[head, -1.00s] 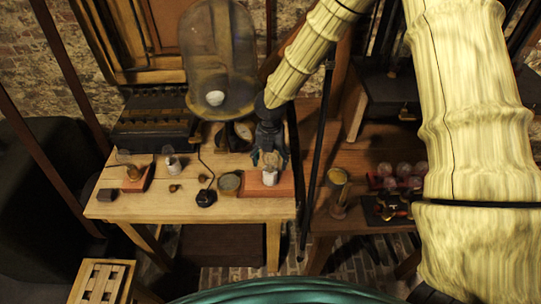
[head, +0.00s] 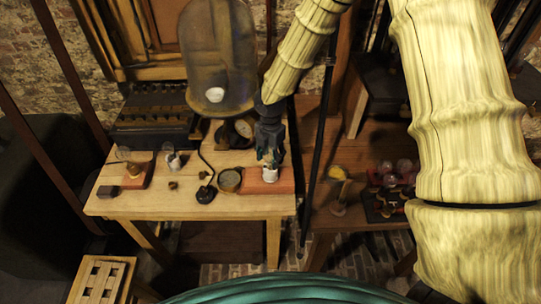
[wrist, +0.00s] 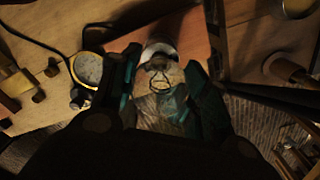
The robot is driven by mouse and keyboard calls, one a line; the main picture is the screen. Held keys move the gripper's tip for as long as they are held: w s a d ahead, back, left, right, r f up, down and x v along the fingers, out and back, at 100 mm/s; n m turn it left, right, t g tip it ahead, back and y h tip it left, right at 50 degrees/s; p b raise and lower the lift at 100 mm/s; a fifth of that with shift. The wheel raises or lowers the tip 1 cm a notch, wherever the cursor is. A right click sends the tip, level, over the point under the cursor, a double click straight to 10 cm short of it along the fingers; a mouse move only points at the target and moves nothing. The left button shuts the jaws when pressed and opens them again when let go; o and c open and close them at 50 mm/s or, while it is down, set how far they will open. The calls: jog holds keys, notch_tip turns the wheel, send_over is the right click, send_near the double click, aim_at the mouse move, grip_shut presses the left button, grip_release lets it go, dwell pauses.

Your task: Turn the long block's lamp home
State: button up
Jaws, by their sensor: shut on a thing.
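The long block (head: 281,181) is a flat reddish-orange block lying near the right end of the wooden table; it also shows in the wrist view (wrist: 196,40). A white socket (head: 270,175) stands on it, and its pale rim shows in the wrist view (wrist: 157,48). The glass lamp (wrist: 162,76), with a dark filament loop, is between my fingers over the socket. My gripper (head: 269,158) points down and is shut on the lamp. How deep the lamp sits in the socket is hidden by the glass and fingers.
A round brass-rimmed gauge (head: 229,180) lies close left of the block. A black cabled piece (head: 205,194) and a shorter reddish block (head: 138,177) are farther left. A large glass dome (head: 216,60) stands behind. The table's front edge is clear.

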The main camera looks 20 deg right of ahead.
jog(key=shift+m, duration=0.7)
jog(key=m, duration=0.5)
jog(key=shift+m, duration=0.6)
jog(key=m, duration=0.5)
jog(key=shift+m+p, duration=0.3)
jog(key=shift+p, duration=0.05)
jog(key=o, duration=1.2)
jog(key=shift+r, duration=0.1)
